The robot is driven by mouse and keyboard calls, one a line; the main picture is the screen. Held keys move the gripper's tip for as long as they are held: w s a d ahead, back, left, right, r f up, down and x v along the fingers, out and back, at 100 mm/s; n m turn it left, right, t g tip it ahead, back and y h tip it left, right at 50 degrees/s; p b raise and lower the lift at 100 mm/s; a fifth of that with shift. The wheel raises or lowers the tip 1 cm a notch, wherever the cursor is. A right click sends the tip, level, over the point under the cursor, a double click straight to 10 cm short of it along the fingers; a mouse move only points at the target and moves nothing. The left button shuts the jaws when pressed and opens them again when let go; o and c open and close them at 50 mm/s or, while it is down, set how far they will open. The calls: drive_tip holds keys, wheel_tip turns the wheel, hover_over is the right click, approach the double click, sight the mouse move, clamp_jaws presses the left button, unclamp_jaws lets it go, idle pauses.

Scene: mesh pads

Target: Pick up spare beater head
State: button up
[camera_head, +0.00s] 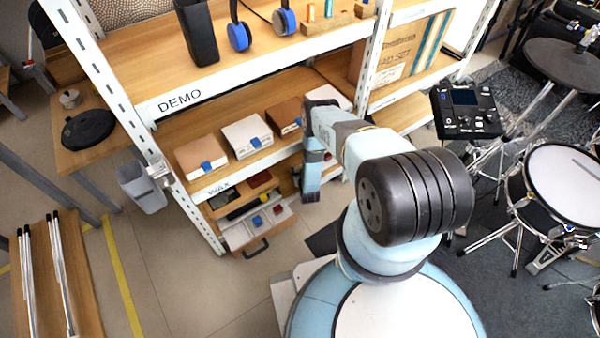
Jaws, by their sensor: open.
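An open drawer (238,237) sticks out of the lower part of the wooden shelf unit. Small coloured pieces lie in it: a blue one (257,220), a red one (278,209) and a yellow one (264,197). I cannot tell at this size which piece, if any, is the spare beater head. My arm reaches to the shelf front, and my gripper (311,193) hangs down just right of the drawer, apart from the pieces. It is open, with nothing seen in it; its fingertips are hard to make out.
Boxes with blue tabs (247,135) stand on the shelf above the drawer. A white upright post (130,110) bounds the shelf at left. A grey bin (142,187) stands beside it. A drum kit (565,185) fills the right. The floor before the drawer is clear.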

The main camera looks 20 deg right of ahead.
drive_tip(key=shift+x, duration=0.9)
drive_tip(key=shift+c, duration=0.4)
drive_tip(key=c, duration=1)
drive_tip(key=shift+o, duration=0.2)
drive_tip(key=shift+r, duration=0.15)
